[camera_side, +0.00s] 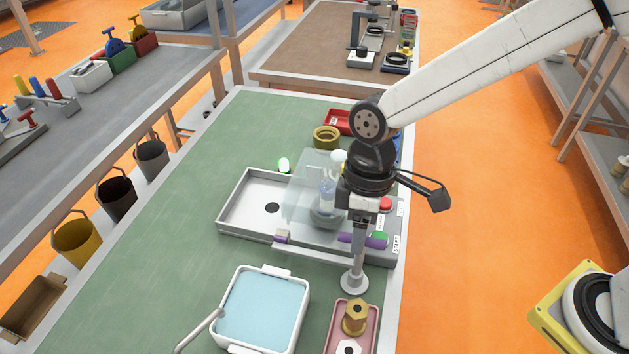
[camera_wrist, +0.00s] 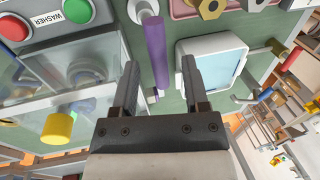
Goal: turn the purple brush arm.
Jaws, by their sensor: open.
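The purple brush arm (camera_wrist: 156,45) is a smooth rod. In the wrist view it runs between the two fingers of my gripper (camera_wrist: 160,63), with a visible gap on each side. My gripper is open. In the side view my gripper (camera_side: 359,230) points down over the front right of the washer, and a short purple part of the brush arm (camera_side: 346,238) shows beside it. The fingers mostly hide the rest there. I cannot tell whether a finger touches the rod.
The washer has a clear cover (camera_side: 312,187) and red (camera_wrist: 13,27) and green (camera_wrist: 76,10) buttons. A grey post on a round base (camera_side: 354,281) stands in front. A white-rimmed blue basin (camera_side: 262,270) and a pink tray (camera_side: 368,338) with nuts are nearby. The green bench is clear at left.

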